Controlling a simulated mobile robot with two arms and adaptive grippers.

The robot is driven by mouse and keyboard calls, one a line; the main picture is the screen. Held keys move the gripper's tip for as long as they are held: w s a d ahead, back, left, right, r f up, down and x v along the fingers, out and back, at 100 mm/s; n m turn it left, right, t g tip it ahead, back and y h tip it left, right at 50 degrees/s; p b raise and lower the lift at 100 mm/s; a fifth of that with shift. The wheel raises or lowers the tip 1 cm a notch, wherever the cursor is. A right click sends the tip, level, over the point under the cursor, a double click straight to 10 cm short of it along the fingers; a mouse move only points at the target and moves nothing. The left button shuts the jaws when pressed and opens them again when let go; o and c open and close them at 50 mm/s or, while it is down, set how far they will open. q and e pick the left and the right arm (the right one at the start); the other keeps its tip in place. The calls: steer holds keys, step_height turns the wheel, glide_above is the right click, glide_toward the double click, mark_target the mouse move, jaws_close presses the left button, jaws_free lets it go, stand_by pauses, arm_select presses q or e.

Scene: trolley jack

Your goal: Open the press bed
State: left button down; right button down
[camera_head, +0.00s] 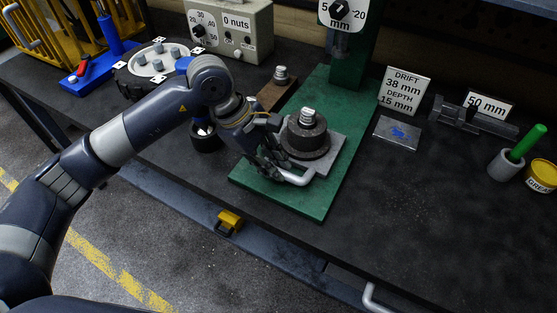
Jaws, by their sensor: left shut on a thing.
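The press has a green base (312,208) and a green upright (352,65) behind it. A grey sliding plate, the press bed (328,160), lies on the base with a pale bar handle (300,179) at its front. A dark round hub with a threaded metal stud (308,140) stands upright on the bed. My left gripper (276,166) reaches in from the left and is shut on the handle, beside the hub. Its fingers partly hide the handle and the bed's left side. My right gripper is not in view.
A control box (243,30) reading "0 nuts", a round plate with studs (155,62) and a dark cup (205,138) are on the left. Sign plates (404,90), a green-handled tool (527,143) and a yellow tin (541,176) are on the right. The bench's front right is clear.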

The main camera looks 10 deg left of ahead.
arm_select(q)
steer(key=shift+s+a+r, duration=0.1)
steer(key=shift+s+a, duration=0.1)
steer(key=shift+s, duration=0.35)
steer(key=c, duration=1.5)
jaws_free()
steer(key=shift+c, duration=0.2)
steer(key=v, duration=1.2)
